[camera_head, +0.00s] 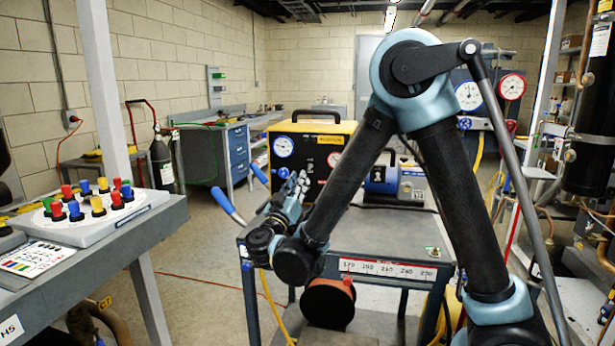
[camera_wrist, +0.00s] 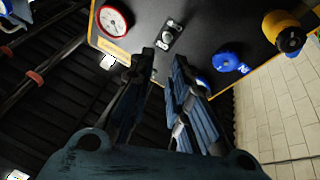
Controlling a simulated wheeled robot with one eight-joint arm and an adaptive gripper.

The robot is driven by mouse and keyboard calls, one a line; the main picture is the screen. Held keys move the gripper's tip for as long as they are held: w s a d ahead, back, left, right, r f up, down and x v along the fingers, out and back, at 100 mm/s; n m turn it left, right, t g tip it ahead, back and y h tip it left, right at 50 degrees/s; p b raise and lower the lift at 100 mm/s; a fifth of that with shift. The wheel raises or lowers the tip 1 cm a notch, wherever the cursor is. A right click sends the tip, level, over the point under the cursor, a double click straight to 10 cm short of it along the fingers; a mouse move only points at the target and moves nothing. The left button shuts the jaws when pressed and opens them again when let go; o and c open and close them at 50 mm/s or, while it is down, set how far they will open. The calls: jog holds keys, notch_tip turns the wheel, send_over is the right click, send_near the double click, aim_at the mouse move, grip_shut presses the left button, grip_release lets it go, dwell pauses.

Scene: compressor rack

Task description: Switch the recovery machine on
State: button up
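The recovery machine (camera_head: 320,128) is a yellow-and-black box with a blue-rimmed and a red-rimmed gauge. It stands at the far side of the grey cart (camera_head: 390,225). My gripper (camera_head: 298,183) is in front of the left part of its panel and hides some of it.
A blue-and-grey pump (camera_head: 395,182) stands on the cart right of the machine, partly behind my arm. A bench at left holds a board of coloured caps (camera_head: 95,210). Black cylinders and pipes (camera_head: 597,100) stand at right.

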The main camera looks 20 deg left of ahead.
jog(key=w, duration=0.7)
jog(key=shift+w+r, duration=0.25)
jog(key=shift+w, duration=0.1)
jog(key=shift+d, duration=0.1)
grip_shut()
